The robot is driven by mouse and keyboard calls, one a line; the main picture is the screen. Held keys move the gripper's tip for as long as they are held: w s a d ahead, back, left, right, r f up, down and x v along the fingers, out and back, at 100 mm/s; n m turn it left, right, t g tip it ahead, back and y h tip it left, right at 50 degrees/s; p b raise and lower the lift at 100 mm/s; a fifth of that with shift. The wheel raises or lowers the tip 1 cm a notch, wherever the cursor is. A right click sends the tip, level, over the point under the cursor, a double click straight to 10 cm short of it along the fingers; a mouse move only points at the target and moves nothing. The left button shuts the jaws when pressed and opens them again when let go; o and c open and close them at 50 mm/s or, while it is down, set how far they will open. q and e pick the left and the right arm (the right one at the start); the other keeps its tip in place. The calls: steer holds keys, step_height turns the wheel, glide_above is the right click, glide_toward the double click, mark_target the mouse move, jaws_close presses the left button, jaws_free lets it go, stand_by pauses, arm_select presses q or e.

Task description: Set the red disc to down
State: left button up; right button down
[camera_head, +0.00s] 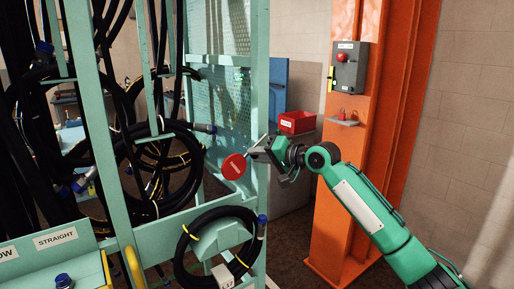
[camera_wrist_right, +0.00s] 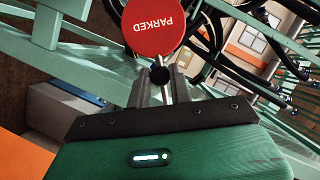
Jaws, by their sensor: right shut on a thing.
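The red disc (camera_head: 233,167) is round with white lettering and stands beside the green rack's right post. In the right wrist view the red disc (camera_wrist_right: 153,24) reads "PARKED", upside down in that picture, and sits just past my fingertips. My right gripper (camera_head: 257,150) reaches in from the right and is shut on the disc's stem; in the wrist view the right gripper (camera_wrist_right: 160,85) has its fingers on either side of a dark round piece below the disc. How the stem joins the rack is hidden. My left gripper is not in view.
The green rack (camera_head: 258,80) carries several black hoses, with one coiled hose (camera_head: 181,252) low at the front. An orange column (camera_head: 345,185) with a grey switch box (camera_head: 350,68) stands right of the rack. A red bin (camera_head: 297,122) is behind my right gripper.

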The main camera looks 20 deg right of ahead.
steer(key=w+d+f+n+h+p, duration=0.2)
steer(key=d+n+h, duration=0.3)
steer(key=n, duration=0.3)
steer(key=shift+d+f+t+p, duration=0.3)
steer(key=shift+f+p, duration=0.25)
steer(key=shift+p, duration=0.3)
steer(key=c, duration=1.3)
jaws_free()
steer(key=shift+o, duration=0.2)
